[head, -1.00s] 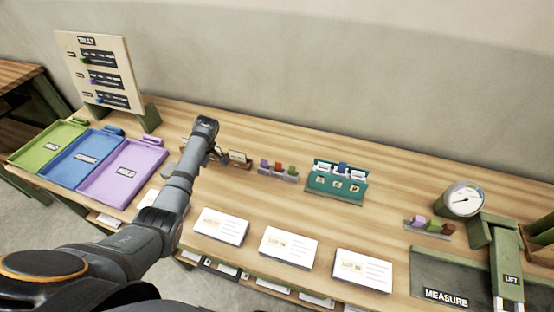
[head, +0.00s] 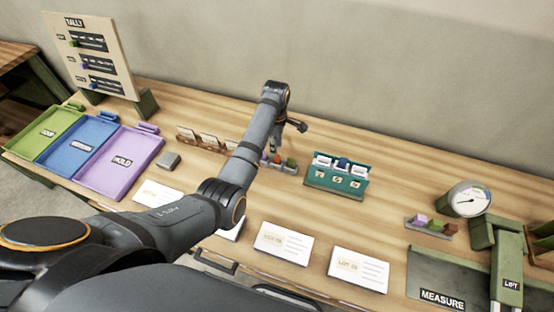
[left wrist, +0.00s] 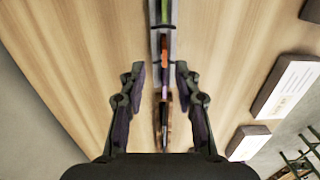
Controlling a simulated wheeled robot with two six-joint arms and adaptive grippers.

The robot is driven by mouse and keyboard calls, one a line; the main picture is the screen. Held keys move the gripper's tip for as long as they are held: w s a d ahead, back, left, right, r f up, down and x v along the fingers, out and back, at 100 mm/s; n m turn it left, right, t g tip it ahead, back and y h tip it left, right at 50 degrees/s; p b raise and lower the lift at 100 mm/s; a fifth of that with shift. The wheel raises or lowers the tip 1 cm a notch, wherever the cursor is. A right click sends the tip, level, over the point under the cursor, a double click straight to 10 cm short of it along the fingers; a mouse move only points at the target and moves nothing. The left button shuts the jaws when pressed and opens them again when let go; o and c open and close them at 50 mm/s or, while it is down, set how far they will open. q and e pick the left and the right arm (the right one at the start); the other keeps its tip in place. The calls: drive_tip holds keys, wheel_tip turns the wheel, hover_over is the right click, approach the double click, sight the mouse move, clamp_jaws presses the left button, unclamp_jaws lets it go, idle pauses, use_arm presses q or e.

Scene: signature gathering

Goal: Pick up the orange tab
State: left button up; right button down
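The orange tab (head: 277,161) stands in a small rack between a purple tab (head: 265,160) and a green tab (head: 291,164). The left wrist view shows the orange tab (left wrist: 164,52) edge-on at upper middle, just beyond the fingertips. My left gripper (left wrist: 160,72) is open and empty, its two fingers spread to either side of the rack's line. In the head view my left gripper (head: 284,138) is over the tab rack, and the arm hides part of the rack. My right gripper is not in view.
A teal holder (head: 336,179) with cards stands right of the rack. Small card stands (head: 209,141) and a grey block (head: 168,160) are to the left. White cards (head: 283,243) lie in front. A second rack (head: 431,226) with tabs sits by the dial gauge (head: 469,199).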

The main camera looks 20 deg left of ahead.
sight(277, 160)
use_arm(q)
drive_tip(key=shift+s+f, duration=0.15)
drive_tip(key=shift+f, duration=0.1)
drive_tip(key=f, duration=0.2)
drive_tip(key=f+p, duration=0.1)
drive_tip(key=f, duration=0.1)
drive_tip(key=shift+s+d+f, duration=0.15)
drive_tip(key=shift+d+f, duration=0.05)
drive_tip(key=shift+f, duration=0.1)
clamp_jaws()
